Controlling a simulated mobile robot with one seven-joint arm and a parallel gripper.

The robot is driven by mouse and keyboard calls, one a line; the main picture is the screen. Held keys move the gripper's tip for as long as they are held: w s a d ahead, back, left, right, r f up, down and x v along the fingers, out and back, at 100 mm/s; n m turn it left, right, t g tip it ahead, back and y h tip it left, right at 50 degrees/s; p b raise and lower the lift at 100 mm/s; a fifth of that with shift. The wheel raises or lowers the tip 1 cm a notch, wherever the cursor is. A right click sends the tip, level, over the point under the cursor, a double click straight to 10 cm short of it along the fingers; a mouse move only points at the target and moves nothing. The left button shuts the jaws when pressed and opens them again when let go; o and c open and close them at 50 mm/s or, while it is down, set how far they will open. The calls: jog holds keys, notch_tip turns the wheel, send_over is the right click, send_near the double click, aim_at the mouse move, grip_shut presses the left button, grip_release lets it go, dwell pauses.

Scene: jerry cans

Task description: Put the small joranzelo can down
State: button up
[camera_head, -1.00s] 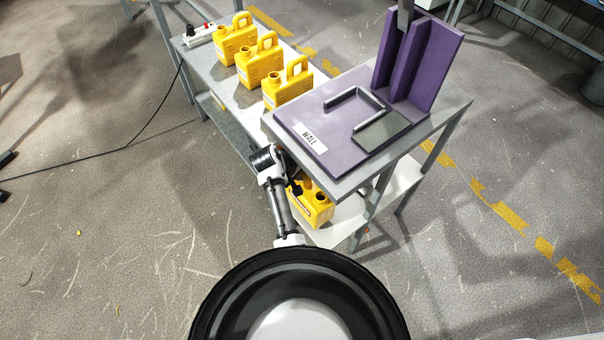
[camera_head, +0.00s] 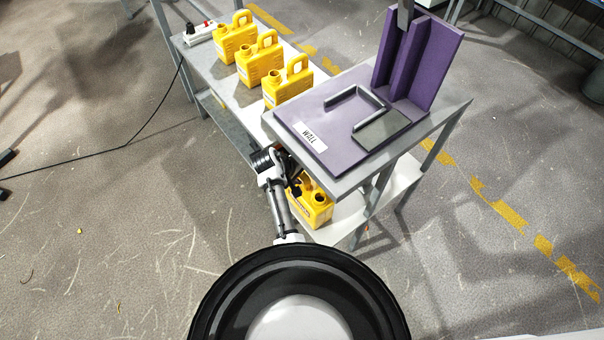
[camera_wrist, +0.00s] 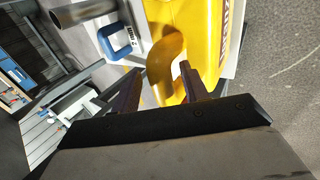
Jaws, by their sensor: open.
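The small yellow can (camera_head: 312,206) stands on the white lower shelf beneath the front end of the table. In the wrist view its yellow body (camera_wrist: 205,45) carries dark red lettering cut off by the frame edge. My gripper shows in the head view (camera_head: 296,186) right at the can's top left. In the wrist view the two dark fingers (camera_wrist: 158,88) are spread apart, with the can's yellow handle part between and just beyond them. My gripper is open; whether a finger touches the can I cannot tell. The tabletop hides part of the can's top.
Three yellow cans (camera_head: 257,60) stand in a row on the back table. A purple board (camera_head: 318,150) labelled "WALL" with a purple upright bracket (camera_head: 432,62) lies on the nearer tabletop, whose edge overhangs the shelf. A white power strip (camera_head: 201,33) sits at the far left. Floor left is mostly clear.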

jog(key=v, duration=0.7)
jog(key=shift+r+b, duration=0.15)
jog(key=shift+b, duration=0.25)
jog(key=shift+a, duration=0.1)
